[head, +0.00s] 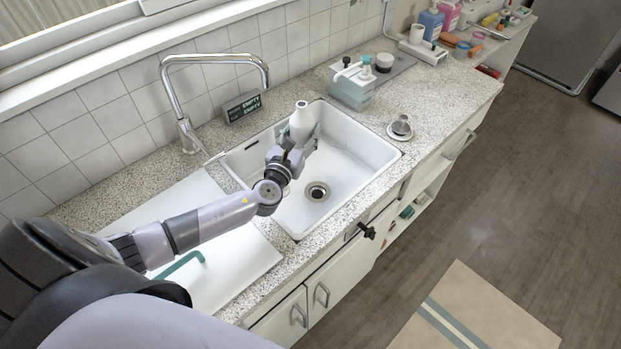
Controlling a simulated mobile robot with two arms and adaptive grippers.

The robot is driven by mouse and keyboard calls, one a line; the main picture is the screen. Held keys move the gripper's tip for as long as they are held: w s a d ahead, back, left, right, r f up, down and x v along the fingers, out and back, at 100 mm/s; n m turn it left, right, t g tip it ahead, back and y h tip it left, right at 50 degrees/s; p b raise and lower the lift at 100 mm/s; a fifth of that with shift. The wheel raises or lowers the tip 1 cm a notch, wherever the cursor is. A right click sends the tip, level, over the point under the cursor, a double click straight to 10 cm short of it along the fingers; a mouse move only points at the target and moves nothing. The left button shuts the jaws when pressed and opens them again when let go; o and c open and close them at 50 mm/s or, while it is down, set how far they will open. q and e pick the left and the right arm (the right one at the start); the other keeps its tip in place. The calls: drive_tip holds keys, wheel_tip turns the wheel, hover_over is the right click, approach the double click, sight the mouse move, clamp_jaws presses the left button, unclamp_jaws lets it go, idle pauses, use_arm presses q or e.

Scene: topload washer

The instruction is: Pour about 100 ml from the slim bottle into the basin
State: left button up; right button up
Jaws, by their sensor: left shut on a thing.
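The slim bottle (301,122) is white with a narrow neck. It stands about upright over the back part of the white basin (355,140). My left gripper (305,143) reaches in from the left and is shut on the bottle; its fingers hide part of the bottle's lower body. I cannot tell how high the bottle is above the basin floor. No stream of liquid shows. The basin has a round drain (317,191) and looks empty. My right gripper is not in view.
A chrome faucet (215,58) arches behind the basin. A small dark display (243,106) by the wall reads "EMPTY" on its lines. A caddy (352,88) stands behind the basin, and a small metal item on a saucer (400,129) sits to its right.

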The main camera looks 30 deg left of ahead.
sight(298, 127)
use_arm(q)
drive_tip(key=shift+r, duration=0.1)
wheel_tip(298, 127, up, 4)
drive_tip(key=p, duration=0.4)
drive_tip(key=shift+r, duration=0.1)
idle(0.4)
